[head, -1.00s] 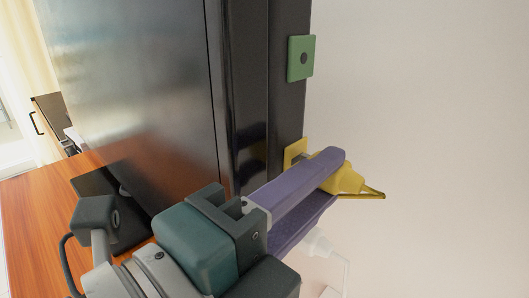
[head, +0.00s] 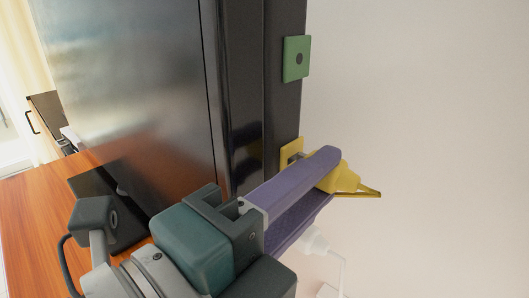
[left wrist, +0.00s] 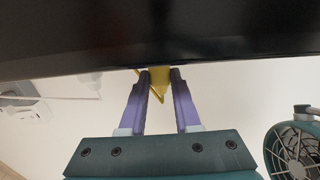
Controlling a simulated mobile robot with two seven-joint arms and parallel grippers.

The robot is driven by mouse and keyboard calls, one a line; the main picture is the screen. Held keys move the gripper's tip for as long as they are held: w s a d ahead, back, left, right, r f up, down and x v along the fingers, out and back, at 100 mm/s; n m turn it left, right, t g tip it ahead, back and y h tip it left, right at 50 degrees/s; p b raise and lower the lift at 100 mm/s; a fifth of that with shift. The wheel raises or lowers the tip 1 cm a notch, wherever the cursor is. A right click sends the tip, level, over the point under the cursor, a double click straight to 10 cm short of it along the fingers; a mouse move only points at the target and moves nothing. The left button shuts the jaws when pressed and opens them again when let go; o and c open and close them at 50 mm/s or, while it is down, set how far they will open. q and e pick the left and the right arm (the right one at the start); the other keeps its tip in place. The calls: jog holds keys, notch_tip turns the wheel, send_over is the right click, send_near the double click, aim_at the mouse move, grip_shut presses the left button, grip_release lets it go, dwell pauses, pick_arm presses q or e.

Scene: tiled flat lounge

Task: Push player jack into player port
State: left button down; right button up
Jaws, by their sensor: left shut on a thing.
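The yellow player jack (head: 345,181) is held between the purple fingers of my left gripper (head: 326,172), with its narrow tail pointing right. The left wrist view also shows the yellow jack (left wrist: 158,78) between the two fingertips, up against the dark panel. A yellow square port (head: 289,152) sits on the edge of the dark screen, just left of the jack. A small grey tip shows between the port and jack. The near finger hides part of this gap, so I cannot tell how deep the tip sits. My right gripper is not in view.
A green square port (head: 296,59) is on the same dark screen (head: 150,80) edge, above the yellow one. A white plug with a cable (head: 315,242) is by the wall below the fingers. A wooden surface (head: 40,215) lies at left.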

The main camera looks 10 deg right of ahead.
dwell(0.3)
pick_arm(q)
jog(key=shift+w+a, duration=0.5)
jog(key=shift+w, duration=0.15)
dwell(0.5)
jog(key=c, duration=0.5)
grip_release()
jog(key=shift+c, duration=0.2)
jog(key=v, duration=1)
